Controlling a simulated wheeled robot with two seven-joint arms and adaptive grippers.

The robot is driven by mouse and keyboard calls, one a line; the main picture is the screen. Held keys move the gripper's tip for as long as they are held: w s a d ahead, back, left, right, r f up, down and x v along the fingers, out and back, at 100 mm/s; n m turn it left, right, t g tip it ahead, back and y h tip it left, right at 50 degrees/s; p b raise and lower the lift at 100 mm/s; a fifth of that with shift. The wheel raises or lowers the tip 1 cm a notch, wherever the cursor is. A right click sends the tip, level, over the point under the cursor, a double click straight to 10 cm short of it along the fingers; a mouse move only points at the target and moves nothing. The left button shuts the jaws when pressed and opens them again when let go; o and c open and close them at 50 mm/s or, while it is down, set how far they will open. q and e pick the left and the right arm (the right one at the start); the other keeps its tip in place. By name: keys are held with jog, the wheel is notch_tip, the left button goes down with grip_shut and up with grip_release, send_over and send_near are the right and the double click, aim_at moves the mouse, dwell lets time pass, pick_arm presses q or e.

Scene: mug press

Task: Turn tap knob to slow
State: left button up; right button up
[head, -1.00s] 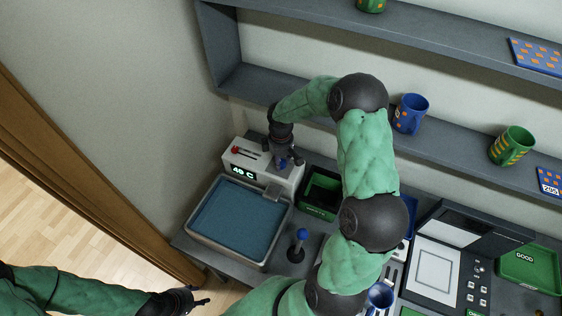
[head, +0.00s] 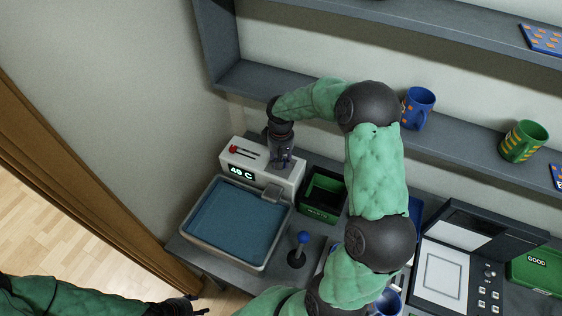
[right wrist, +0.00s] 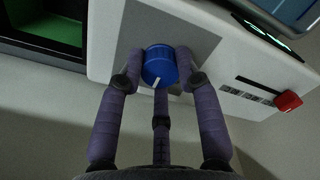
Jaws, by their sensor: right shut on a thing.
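The blue tap knob (right wrist: 160,66) with a white pointer mark sits on the white tap unit (right wrist: 115,60). The pointer points down and slightly left in the right wrist view. My right gripper (right wrist: 160,72) is shut on the knob, with fingers on its left and right sides and another below it. In the head view my right gripper (head: 281,160) is at the right part of the tap unit (head: 292,178) and mostly hides the knob. My left gripper (head: 195,306) is low at the left, away from the unit; its fingers are too small to judge.
A basin of blue water (head: 233,222) lies in front of the unit, whose display (head: 241,171) reads 40 C. A red slider (head: 234,149) is left of the knob. A green bin (head: 323,192) and a blue-topped lever (head: 302,238) stand close by. Mugs sit on the shelf.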

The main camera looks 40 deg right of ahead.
jog(key=shift+w+r, duration=0.1)
dwell(0.5)
jog(key=o, duration=1.1)
jog(key=shift+w, duration=0.1)
jog(key=shift+o, duration=0.2)
notch_tip(320, 180, up, 12)
